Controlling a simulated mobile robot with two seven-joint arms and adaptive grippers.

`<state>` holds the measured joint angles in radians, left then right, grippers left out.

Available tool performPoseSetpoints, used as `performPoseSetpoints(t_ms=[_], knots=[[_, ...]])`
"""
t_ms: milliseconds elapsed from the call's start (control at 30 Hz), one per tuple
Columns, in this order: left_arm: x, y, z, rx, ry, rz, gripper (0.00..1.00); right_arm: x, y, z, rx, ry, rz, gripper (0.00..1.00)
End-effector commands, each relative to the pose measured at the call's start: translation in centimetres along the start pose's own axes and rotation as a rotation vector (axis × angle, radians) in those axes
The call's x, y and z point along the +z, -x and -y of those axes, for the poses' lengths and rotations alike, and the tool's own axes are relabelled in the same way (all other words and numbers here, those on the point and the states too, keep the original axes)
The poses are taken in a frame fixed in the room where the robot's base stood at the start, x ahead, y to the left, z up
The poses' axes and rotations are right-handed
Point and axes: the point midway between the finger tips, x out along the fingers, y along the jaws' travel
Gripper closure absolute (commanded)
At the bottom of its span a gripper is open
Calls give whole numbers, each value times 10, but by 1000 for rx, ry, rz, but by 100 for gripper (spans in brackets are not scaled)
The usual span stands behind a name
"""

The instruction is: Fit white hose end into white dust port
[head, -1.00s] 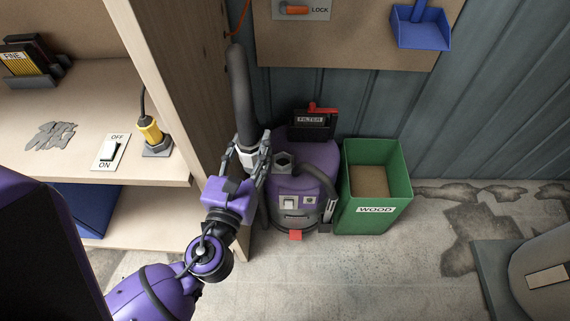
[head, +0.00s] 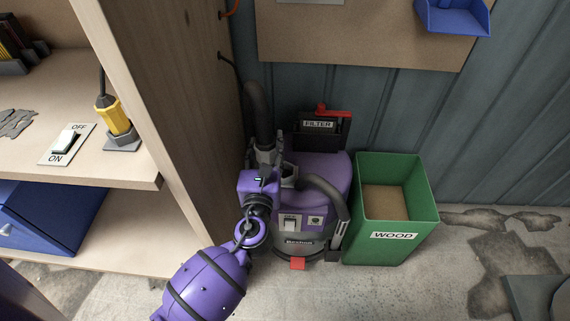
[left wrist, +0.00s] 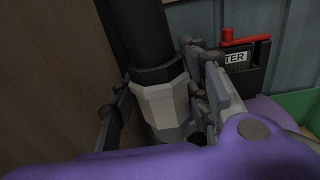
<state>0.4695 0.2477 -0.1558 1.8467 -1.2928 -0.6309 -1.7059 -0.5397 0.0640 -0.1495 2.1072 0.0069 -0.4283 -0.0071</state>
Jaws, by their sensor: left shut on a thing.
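My left gripper (head: 264,156) is shut on the white hose end (left wrist: 165,100), beside the purple dust extractor (head: 325,170). In the left wrist view its fingers (left wrist: 165,108) lie on both sides of the pale faceted collar, below the dark hose (left wrist: 140,35). In the head view the grey hose (head: 259,108) rises from the gripper along the wooden cabinet side. The collar's lower end is partly hidden by my wrist. I cannot make out the white dust port; whether the end touches anything is hidden. My right gripper is not in view.
A wooden cabinet side (head: 185,90) stands close left of the gripper. The extractor's red-handled filter box (head: 318,130) is behind, its own curved hose (head: 325,190) to the right. A green wood bin (head: 395,215) stands further right. Floor in front is clear.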

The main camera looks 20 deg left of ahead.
Motion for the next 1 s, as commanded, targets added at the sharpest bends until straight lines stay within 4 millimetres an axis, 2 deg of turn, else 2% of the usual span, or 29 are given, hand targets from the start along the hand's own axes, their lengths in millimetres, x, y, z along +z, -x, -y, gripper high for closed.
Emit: performPoseSetpoints(t_ms=[33,100,233,333,567,733,800,1000], knots=[[-8,-10,11,-1,2,-1,88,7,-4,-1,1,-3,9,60],[-25,-17,18,-1,-1,-4,88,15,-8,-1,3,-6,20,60],[-46,-30,31,-2,-1,-3,88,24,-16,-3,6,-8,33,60],[-54,-35,36,-2,-1,-1,88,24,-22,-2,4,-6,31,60],[-65,-42,44,-2,0,-1,88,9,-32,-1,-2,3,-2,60],[-95,-43,44,-1,-3,-4,87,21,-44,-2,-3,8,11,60],[-99,-43,44,-1,-1,-3,87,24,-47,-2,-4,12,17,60],[-96,-44,44,-1,0,0,87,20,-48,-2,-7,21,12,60]])
